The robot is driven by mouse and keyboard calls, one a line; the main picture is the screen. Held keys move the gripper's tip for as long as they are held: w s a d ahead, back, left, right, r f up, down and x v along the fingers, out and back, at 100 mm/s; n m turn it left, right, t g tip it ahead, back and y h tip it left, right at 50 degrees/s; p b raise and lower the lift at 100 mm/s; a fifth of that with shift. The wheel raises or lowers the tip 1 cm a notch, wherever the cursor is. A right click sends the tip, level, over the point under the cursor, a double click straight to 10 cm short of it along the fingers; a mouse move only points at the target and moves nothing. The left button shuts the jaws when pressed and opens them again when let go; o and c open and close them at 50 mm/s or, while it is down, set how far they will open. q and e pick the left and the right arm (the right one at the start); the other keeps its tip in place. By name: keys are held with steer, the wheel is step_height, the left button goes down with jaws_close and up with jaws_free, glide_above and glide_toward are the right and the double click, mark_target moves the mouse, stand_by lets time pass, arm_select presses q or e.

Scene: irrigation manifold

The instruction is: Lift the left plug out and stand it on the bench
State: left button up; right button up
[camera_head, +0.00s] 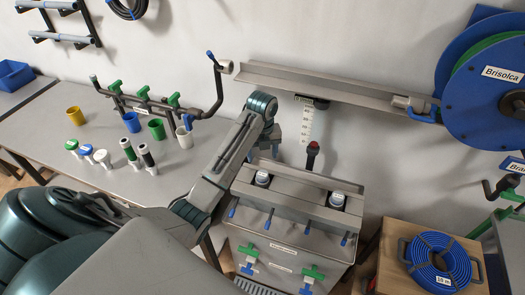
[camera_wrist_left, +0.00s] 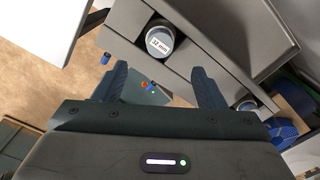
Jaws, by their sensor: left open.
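The left plug (camera_head: 262,178) is a grey-white cap seated in the top of the grey manifold box (camera_head: 297,212). In the left wrist view it seems to be the nearer round cap with a printed label (camera_wrist_left: 160,42), beyond the fingertips. A second plug (camera_head: 337,200) sits to its right in the same box; a similar cap (camera_wrist_left: 247,106) shows partly in the wrist view. My left gripper (camera_head: 275,148) is above and behind the left plug, pointing down. Its two fingers (camera_wrist_left: 163,85) are apart with nothing between them. My right gripper is not in view.
The bench (camera_head: 120,180) at left holds cups, small bottles and a pipe rack with green valves (camera_head: 145,95). Its front part looks clear. A metal channel (camera_head: 320,85) runs along the wall. A blue hose coil (camera_head: 438,260) lies at right.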

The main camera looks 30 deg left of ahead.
mark_target(262, 174)
arm_select(q)
step_height(262, 174, down, 2)
steer(key=b, duration=0.2)
steer(key=shift+f+b, duration=0.2)
steer(key=shift+b, duration=0.2)
step_height(262, 174, down, 6)
steer(key=p, duration=0.2)
steer(key=shift+f+p, duration=0.15)
steer(key=shift+p, duration=0.25)
steer(key=shift+f, duration=0.8)
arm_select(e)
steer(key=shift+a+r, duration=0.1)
arm_select(q)
steer(key=shift+c, duration=0.5)
